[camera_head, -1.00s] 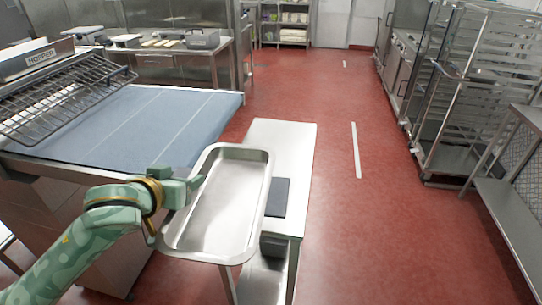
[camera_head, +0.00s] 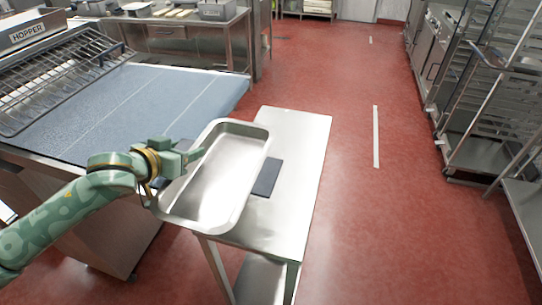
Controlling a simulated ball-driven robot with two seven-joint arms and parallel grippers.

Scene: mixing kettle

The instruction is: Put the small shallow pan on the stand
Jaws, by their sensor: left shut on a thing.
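The small shallow pan (camera_head: 215,180) is a shiny rectangular steel tray with a raised rim. My left gripper (camera_head: 188,157) is shut on its left rim and holds it out level or slightly tilted. The stand, a narrow steel table (camera_head: 290,205), lies behind and to the right of the pan in the picture. The pan overlaps the table's left edge in view; its height above the top is hard to tell. The pan hides part of the tabletop. My right gripper is not in view.
A dark flat square (camera_head: 267,177) lies on the steel tabletop, partly hidden by the pan. A machine with a blue belt (camera_head: 140,105) stands close on the left. Open red floor (camera_head: 400,230) lies to the right, then a metal rack (camera_head: 500,110).

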